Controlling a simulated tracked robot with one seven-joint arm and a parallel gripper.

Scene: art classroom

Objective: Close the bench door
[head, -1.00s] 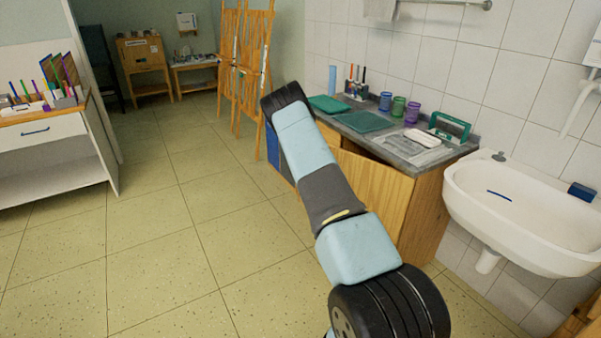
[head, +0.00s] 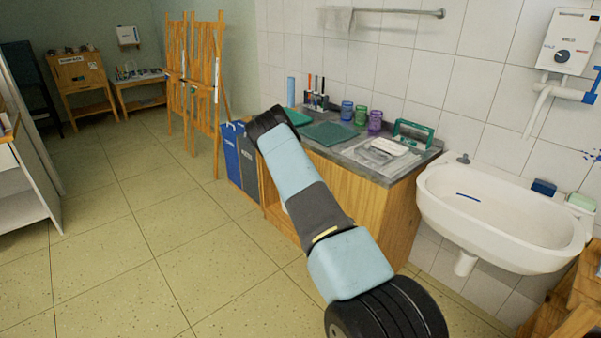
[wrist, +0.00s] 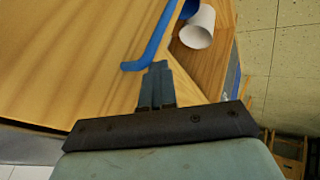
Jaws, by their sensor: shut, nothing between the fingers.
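The wooden bench (head: 400,215) stands under a grey worktop against the tiled wall. Its door (head: 350,192) shows to the right of my arm in the head view and looks nearly flush with the front; my arm covers part of it. In the wrist view the wooden door panel (wrist: 60,50) fills the left, with a blue handle (wrist: 155,45) on it. My gripper (wrist: 160,66) is shut and empty, its tips close to the handle's lower end; contact is unclear. The head view does not show my gripper.
An open compartment (head: 276,212) lies left of the door; a white roll (wrist: 198,28) shows there in the wrist view. Blue and grey bins (head: 238,160) stand left of the bench. A sink (head: 500,215) is at right. The floor at left is clear.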

